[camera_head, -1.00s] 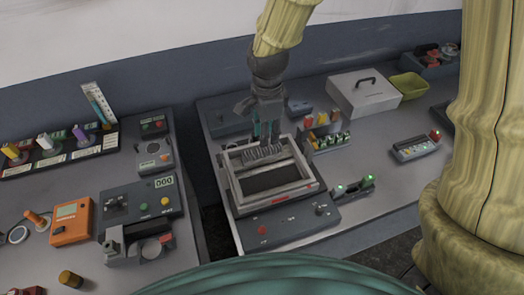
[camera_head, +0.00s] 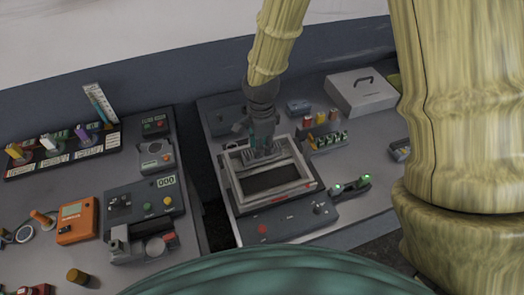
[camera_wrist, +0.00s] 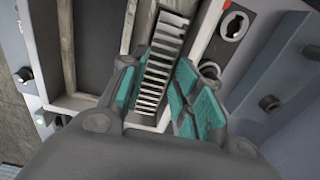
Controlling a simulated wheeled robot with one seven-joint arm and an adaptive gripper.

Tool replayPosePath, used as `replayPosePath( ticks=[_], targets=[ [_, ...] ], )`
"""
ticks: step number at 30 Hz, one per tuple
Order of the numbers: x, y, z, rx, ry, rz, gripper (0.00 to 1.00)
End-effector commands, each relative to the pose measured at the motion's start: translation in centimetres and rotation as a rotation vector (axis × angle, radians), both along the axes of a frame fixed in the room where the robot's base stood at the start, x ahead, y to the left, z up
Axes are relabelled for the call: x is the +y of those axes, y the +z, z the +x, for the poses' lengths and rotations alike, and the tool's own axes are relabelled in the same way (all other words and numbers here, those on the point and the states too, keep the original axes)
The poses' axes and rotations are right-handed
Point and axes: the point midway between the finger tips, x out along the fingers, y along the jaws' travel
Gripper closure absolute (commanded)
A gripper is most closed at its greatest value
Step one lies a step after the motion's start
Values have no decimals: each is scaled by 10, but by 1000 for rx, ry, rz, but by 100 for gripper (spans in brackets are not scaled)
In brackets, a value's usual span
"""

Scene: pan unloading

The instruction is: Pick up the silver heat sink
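The silver heat sink (camera_head: 279,154) lies along the back side of a grey rectangular frame (camera_head: 274,198), partly hidden by my gripper (camera_head: 264,146). In the wrist view, the finned heat sink (camera_wrist: 166,48) runs lengthwise between the two teal-padded fingers of my gripper (camera_wrist: 160,78). The left finger looks very close to it or touching. A narrow gap seems to show on the right finger's side, so the gripper looks open around the heat sink. Contact low between the fingers is hard to see.
The frame sits on a grey device with a red button (camera_head: 262,229) and knobs. Small colored parts (camera_head: 320,117) stand behind on the right, near a grey lidded box (camera_head: 361,92). Two green-lit posts (camera_head: 351,184) stand at right. A gap separates this table from the left one.

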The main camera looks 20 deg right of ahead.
Motion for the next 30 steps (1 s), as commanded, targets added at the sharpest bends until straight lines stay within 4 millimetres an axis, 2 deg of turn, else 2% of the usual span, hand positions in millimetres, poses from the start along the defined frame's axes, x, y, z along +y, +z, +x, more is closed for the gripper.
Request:
replayPosePath(
  ticks=[3,11,16,26,30],
  targets=[
    [-1,-9,-6,13,0,-3,71],
    [-1,-9,-5,11,1,-2,71],
    [-1,-8,-4,9,1,-2,100],
    [0,-7,-4,8,1,-1,100],
    [0,0,-3,6,0,-1,100]
  ],
)
